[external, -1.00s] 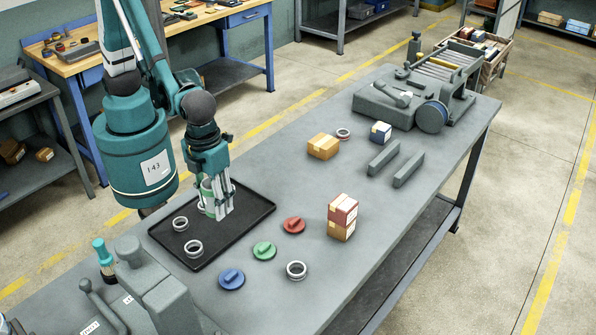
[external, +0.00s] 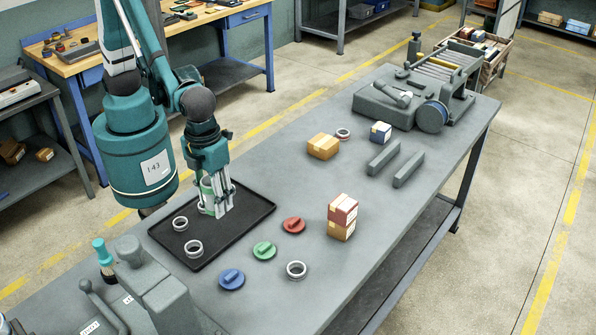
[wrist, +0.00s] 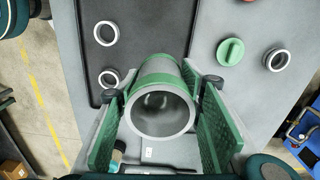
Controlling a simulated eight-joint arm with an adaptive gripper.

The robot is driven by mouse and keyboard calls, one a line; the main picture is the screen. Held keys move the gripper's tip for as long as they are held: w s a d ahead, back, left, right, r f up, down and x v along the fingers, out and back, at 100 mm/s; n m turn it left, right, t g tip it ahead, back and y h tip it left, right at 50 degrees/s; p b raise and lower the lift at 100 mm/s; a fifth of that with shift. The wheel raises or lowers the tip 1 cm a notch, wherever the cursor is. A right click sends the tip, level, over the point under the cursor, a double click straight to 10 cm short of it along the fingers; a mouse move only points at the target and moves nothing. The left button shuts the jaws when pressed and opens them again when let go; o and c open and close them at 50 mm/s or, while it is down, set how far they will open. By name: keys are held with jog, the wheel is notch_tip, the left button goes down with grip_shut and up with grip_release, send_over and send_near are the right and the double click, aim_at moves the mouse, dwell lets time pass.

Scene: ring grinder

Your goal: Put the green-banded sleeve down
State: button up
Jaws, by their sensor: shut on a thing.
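The green-banded sleeve (external: 207,188) is a grey metal tube with a green band. In the wrist view the sleeve (wrist: 160,110) shows its open end, held between green-padded fingers. My gripper (external: 217,209) is shut on it, over the black tray (external: 258,208). In the wrist view my gripper (wrist: 163,122) has a finger on each side of the sleeve. The fingers hide part of the sleeve in the external view, and I cannot tell whether its lower end touches the tray.
Two grey rings (external: 194,248) (external: 180,223) lie on the tray. Beside it are a blue disc (external: 231,279), a green disc (external: 264,250), a red disc (external: 293,225) and another ring (external: 296,270). Stacked boxes (external: 342,216) stand further right. A grey machine (external: 150,285) stands at front left.

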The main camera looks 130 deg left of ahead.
jog(key=shift+a, duration=0.1)
jog(key=w+a+n, duration=0.1)
jog(key=w+a, duration=0.2)
jog(key=a, duration=1)
jog(key=w+a+n, duration=0.1)
jog(key=w+a, duration=0.2)
jog(key=a, duration=1)
jog(key=w+a, duration=0.2)
jog(key=a, duration=1.2)
jog(key=s+a, duration=0.5)
jog(key=a, duration=0.7)
jog(key=s+a+n, duration=0.1)
jog(key=s+a, duration=0.4)
jog(key=a, duration=0.7)
jog(key=s+a+n, duration=0.1)
jog(key=s+a, duration=0.4)
jog(key=a, duration=0.8)
jog(key=shift+f, duration=0.15)
jog(key=shift+w, duration=0.1)
jog(key=shift+f, duration=3.15)
